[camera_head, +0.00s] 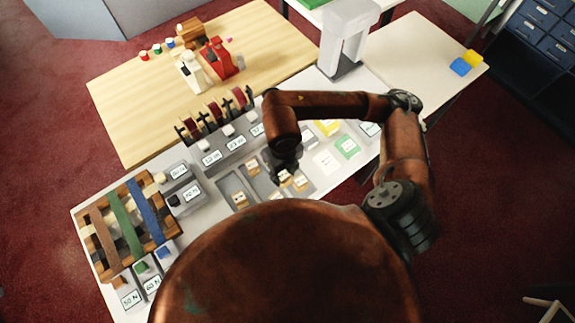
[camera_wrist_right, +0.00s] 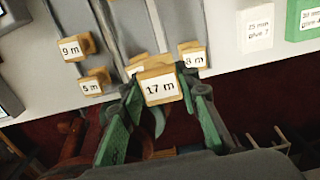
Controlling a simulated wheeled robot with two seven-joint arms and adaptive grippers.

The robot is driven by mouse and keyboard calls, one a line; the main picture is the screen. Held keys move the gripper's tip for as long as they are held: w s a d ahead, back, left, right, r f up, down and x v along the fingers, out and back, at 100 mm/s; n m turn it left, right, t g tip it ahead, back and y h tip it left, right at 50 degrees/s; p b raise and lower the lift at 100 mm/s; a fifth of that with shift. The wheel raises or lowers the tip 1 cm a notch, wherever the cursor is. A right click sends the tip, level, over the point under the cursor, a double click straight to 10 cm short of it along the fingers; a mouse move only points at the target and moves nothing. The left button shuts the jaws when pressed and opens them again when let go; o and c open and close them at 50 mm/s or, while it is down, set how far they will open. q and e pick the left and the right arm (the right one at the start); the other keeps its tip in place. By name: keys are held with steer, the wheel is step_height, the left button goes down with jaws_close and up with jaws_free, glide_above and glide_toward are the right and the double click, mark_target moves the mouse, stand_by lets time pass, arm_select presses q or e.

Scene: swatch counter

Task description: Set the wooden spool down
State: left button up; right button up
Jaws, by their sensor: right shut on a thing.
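My right gripper (camera_wrist_right: 160,102) is shut on a wooden spool (camera_wrist_right: 160,86) labelled 17 m, held between its green-padded fingers. In the head view the right gripper (camera_head: 286,166) points down over the grey spool trays on the counter. In the wrist view the held spool overlaps the lower ends of the trays; I cannot tell whether it touches one. Other wooden spools lie in the trays, labelled 9 m (camera_wrist_right: 76,47), 5 m (camera_wrist_right: 94,82) and 8 m (camera_wrist_right: 193,56). Another is partly hidden behind the held one. My left gripper is not in view.
A green labelled block (camera_head: 347,146) and a white card (camera_head: 326,161) lie right of the trays. Upright ribbon reels (camera_head: 214,112) stand behind them. A woven ribbon board (camera_head: 126,225) lies at the left. A wooden table (camera_head: 130,100) adjoins the counter at the back.

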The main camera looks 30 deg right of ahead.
steer(key=w+d+f, duration=0.1)
steer(key=w+f, duration=0.1)
steer(key=w+d+f, duration=0.4)
steer(key=f, duration=0.1)
steer(key=shift+f, duration=0.1)
steer(key=shift+d+f, duration=0.1)
steer(key=shift+f, duration=1.45)
steer(key=shift+f, duration=0.2)
steer(key=o, duration=1.1)
steer(key=shift+o, duration=0.2)
steer(key=shift+r, duration=0.15)
step_height(320, 180, up, 12)
